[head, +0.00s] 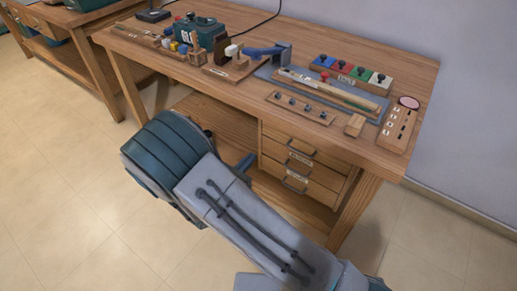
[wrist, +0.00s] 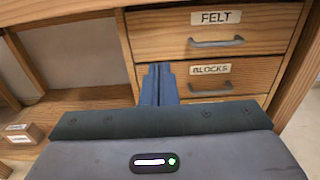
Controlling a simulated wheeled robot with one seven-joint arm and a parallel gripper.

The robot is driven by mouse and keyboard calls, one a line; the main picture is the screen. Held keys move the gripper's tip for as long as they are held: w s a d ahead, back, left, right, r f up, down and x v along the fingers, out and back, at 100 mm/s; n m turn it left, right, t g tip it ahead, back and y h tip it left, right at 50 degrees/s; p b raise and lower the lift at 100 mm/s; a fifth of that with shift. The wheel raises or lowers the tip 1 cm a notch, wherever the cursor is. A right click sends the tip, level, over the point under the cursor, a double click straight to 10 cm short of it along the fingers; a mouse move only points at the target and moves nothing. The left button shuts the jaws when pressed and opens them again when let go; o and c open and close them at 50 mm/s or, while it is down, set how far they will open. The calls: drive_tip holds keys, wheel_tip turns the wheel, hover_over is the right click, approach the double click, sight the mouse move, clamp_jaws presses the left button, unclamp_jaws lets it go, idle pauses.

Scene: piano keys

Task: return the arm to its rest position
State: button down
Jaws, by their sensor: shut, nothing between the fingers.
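My arm reaches from the lower right of the head view toward the bench. My gripper (wrist: 158,70) shows in the wrist view as two blue-grey fingers pressed together, with nothing between them. Behind it are the wooden drawers, one labelled FELT (wrist: 215,45) and one labelled BLOCKS (wrist: 212,80). In the head view the blue finger part (head: 243,163) shows just past my arm, in front of the drawers and below the bench top. The rest of the gripper is hidden behind my arm there.
The workbench (head: 385,152) stands close, with its drawers (head: 300,170) and front leg (head: 356,213) near my arm. Its top holds a grey mat, wooden boards, coloured blocks (head: 350,72) and tools. A small box (wrist: 22,133) sits on the lower shelf. Floor (head: 70,200) at left is clear.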

drive_tip(key=shift+s+a, duration=0.2)
drive_tip(key=shift+s, duration=0.25)
